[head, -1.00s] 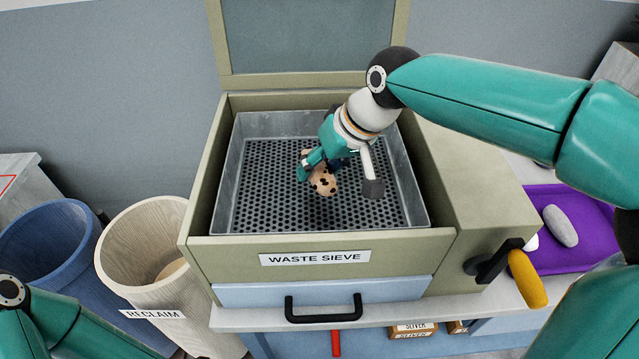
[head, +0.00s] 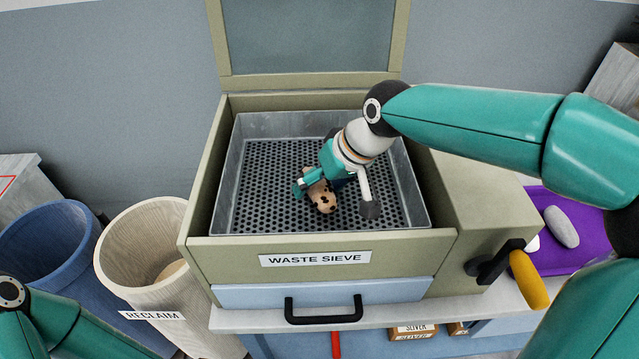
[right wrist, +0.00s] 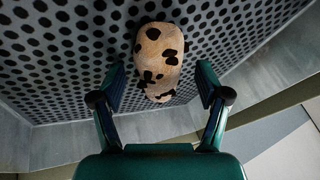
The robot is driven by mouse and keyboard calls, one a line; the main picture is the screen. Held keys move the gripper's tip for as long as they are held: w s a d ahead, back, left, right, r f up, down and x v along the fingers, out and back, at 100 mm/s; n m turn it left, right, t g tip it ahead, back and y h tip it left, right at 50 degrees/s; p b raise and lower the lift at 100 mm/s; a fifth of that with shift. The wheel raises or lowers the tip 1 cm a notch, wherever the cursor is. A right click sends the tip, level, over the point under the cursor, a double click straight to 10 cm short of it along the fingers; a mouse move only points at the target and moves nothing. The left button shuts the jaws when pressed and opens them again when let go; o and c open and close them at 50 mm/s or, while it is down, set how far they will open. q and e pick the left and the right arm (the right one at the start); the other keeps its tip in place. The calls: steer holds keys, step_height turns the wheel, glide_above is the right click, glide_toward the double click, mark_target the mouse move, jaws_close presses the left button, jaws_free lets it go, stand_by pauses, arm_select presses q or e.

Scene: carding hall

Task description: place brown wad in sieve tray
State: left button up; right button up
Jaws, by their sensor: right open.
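The brown wad (head: 321,197) is a tan, rounded lump with dark spots. It is inside the sieve tray (head: 262,124), a grey metal tray with a perforated floor, toward the front middle. My right gripper (head: 334,200) is open, low in the tray, with its fingers on either side of the wad. In the right wrist view the wad (right wrist: 158,55) lies against the perforated floor, mostly past the tips of the open fingers (right wrist: 160,85), with gaps on both sides. My left gripper is not in view; only my left arm shows at the lower left.
The waste sieve housing (head: 215,255) surrounds the tray, with its lid (head: 310,45) raised behind. A yellow-handled crank (head: 527,278) sticks out at right, near a purple tray (head: 570,235) with a grey stone-like lump (head: 561,227). A reclaim bin (head: 135,240) and blue bin (head: 45,245) stand left.

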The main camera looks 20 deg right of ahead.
steer(key=v, duration=1.2)
steer(key=shift+s, duration=0.1)
stand_by(0.4)
